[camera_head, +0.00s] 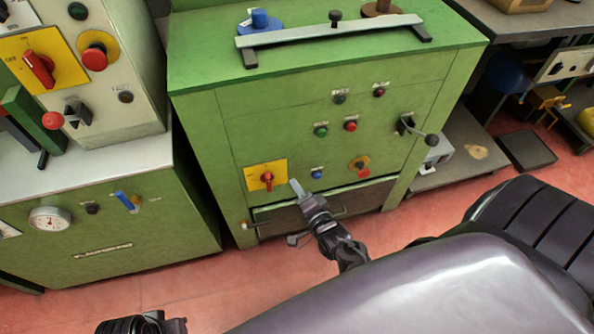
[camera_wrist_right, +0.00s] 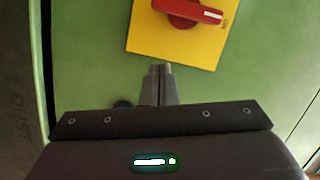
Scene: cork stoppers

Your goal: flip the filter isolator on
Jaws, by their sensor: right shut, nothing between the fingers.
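A red rotary handle (camera_head: 267,180) sits on a yellow plate (camera_head: 252,183) low on the front of the green cabinet; I take this as the filter isolator, though its name is not readable. In the right wrist view the red handle (camera_wrist_right: 190,10) lies nearly crosswise on the yellow plate (camera_wrist_right: 150,38), its tip near a small mark that looks like ON. My right gripper (camera_head: 296,187) is shut and empty, just right of the plate in the head view. In the wrist view its fingertips (camera_wrist_right: 160,70) are below the plate, apart from the handle. My left gripper (camera_head: 142,325) shows only partly at the bottom edge.
A similar red switch (camera_head: 39,68) on yellow is on the left machine. A blue button (camera_head: 317,173), a red knob (camera_head: 360,164) and a black lever (camera_head: 418,130) are on the green cabinet. A long bar handle (camera_head: 330,30) lies on its top.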

